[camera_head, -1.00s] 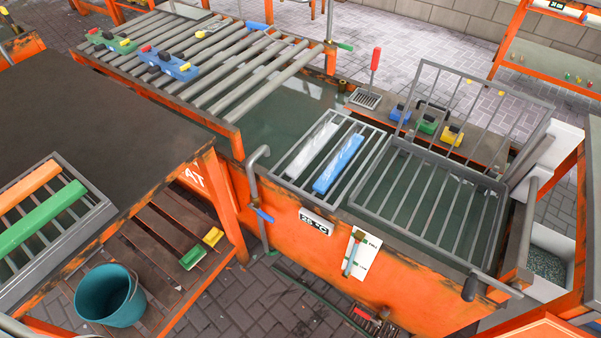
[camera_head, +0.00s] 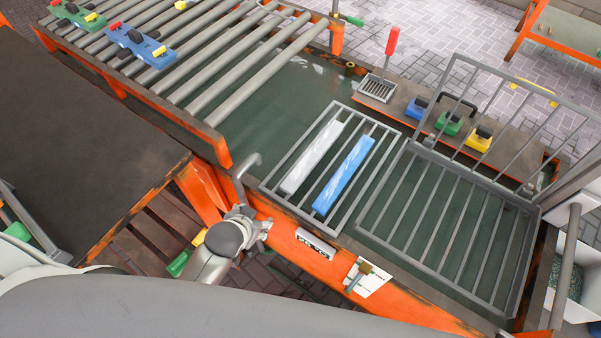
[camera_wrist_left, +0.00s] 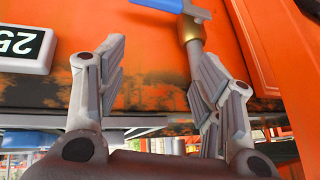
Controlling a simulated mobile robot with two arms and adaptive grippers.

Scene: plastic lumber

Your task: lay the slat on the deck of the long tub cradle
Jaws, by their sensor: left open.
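A white slat (camera_head: 312,157) and a blue slat (camera_head: 343,175) lie side by side on a grey barred cradle (camera_head: 378,145) over the tub (camera_head: 275,95). A wider barred cradle (camera_head: 445,225) with a raised barred gate (camera_head: 520,115) is to its right. I cannot tell which one is called long. The end of a green slat (camera_head: 17,231) shows at the far left. My left gripper (camera_head: 262,228) is at the tub's front wall, below and left of the slats. In the wrist view the left gripper (camera_wrist_left: 160,65) is open, with nothing held. My right gripper is not visible.
A roller conveyor (camera_head: 215,65) stands at the back left. Colored clamps (camera_head: 450,123) sit on a board behind the tub. My arm covers the lower left.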

